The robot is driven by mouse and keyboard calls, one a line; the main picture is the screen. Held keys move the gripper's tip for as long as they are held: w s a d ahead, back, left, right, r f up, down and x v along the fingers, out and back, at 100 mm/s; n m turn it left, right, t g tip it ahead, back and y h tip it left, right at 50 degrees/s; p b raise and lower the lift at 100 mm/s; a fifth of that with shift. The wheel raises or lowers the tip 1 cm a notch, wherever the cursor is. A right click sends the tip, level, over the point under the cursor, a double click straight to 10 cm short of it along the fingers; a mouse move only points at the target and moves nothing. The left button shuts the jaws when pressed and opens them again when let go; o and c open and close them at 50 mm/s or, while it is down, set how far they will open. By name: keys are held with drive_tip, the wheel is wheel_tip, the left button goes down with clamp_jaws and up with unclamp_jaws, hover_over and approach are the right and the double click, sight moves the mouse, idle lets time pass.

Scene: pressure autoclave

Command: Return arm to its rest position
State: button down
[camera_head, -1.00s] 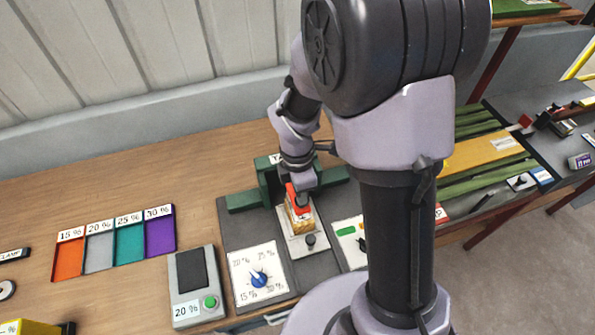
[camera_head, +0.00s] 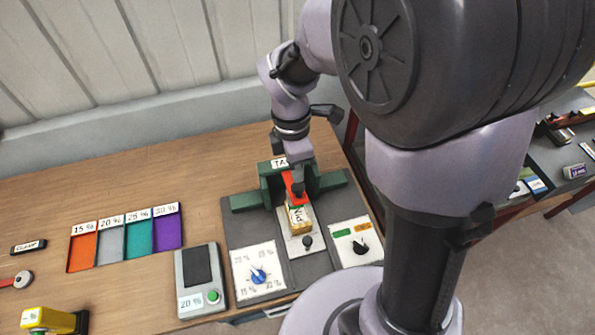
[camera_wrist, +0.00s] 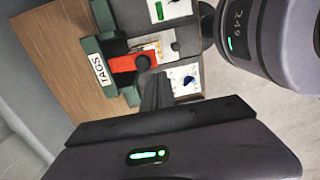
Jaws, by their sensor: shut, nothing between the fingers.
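My gripper (camera_wrist: 158,88) is shut with nothing in its fingers. In the wrist view its dark fingers point toward a red part with a black knob (camera_wrist: 128,63) at the green TAGS station (camera_wrist: 103,70). In the head view my wrist is above the red part (camera_head: 292,186) and hides some of it. The fingers look close to the knob, but I cannot tell whether they touch it. A labelled wooden block (camera_head: 300,217) sits just in front of the red part. My arm is bent and reaches down to the station (camera_head: 265,184).
A dial panel (camera_head: 258,270), a switch panel (camera_head: 357,241) and a grey box with a green button (camera_head: 200,281) are close by. Coloured trays (camera_head: 110,241) lie to the left. A yellow device (camera_head: 45,320) is at front left. Bare wood lies behind the trays.

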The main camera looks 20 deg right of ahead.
idle(0.7)
drive_tip(key=s+f+m+t+y+b, duration=0.1)
drive_tip(key=s+f+m+t+b, duration=0.1)
drive_tip(key=s+m+b, duration=0.4)
drive_tip(key=s+a+f+m+t+y+b, duration=0.1)
drive_tip(key=s+f+m+t+b, duration=0.2)
drive_tip(key=s+m+b, duration=0.4)
drive_tip(key=m+t+b, duration=0.1)
drive_tip(key=m+b, duration=0.6)
drive_tip(key=m, duration=0.2)
drive_tip(key=shift+a+f+t+y, duration=0.15)
drive_tip(key=shift+f+t+y, duration=0.05)
drive_tip(key=shift+t+y, duration=0.1)
